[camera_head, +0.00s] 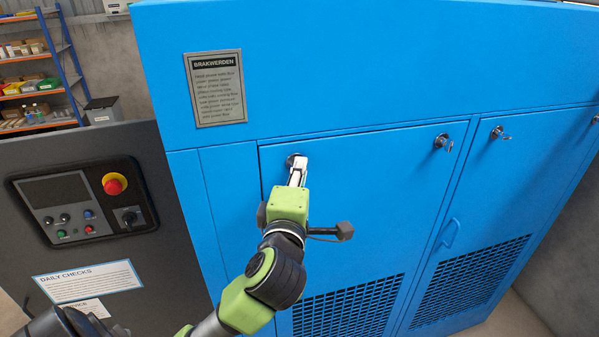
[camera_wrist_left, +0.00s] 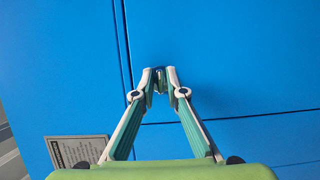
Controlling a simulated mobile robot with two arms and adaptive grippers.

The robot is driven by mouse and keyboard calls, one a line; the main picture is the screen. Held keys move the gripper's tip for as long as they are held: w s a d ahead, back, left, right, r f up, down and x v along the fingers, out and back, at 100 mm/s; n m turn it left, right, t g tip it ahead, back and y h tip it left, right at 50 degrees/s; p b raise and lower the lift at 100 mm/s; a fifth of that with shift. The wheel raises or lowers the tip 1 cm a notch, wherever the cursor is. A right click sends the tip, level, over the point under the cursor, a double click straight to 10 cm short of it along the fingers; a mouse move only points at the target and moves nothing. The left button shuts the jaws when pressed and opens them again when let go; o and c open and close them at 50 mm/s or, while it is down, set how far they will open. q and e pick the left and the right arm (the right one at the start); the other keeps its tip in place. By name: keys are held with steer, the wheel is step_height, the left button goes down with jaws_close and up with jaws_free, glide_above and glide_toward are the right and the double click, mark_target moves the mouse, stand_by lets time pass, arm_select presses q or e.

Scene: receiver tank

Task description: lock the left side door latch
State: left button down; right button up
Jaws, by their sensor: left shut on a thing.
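The left side door (camera_head: 345,215) is a blue panel that looks flush with the cabinet. Its latch (camera_head: 294,158) is at the door's upper left corner, a round dark fitting mostly hidden by my gripper. My left gripper (camera_head: 298,172) reaches up to it from below, its fingers closed on the latch. In the left wrist view the fingertips (camera_wrist_left: 160,78) meet around a small metal piece of the latch (camera_wrist_left: 160,84), close to the door seam. How far the latch is turned cannot be told. My right gripper does not show.
Another latch with a key (camera_head: 443,143) is at the door's upper right, and one (camera_head: 499,133) is on the neighbouring door. A grey nameplate (camera_head: 215,88) is above. A dark control panel (camera_head: 85,203) with a red button stands left. A shelf (camera_head: 35,75) is behind.

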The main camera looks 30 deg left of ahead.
arm_select(q)
steer(key=c, duration=2.2)
jaws_free()
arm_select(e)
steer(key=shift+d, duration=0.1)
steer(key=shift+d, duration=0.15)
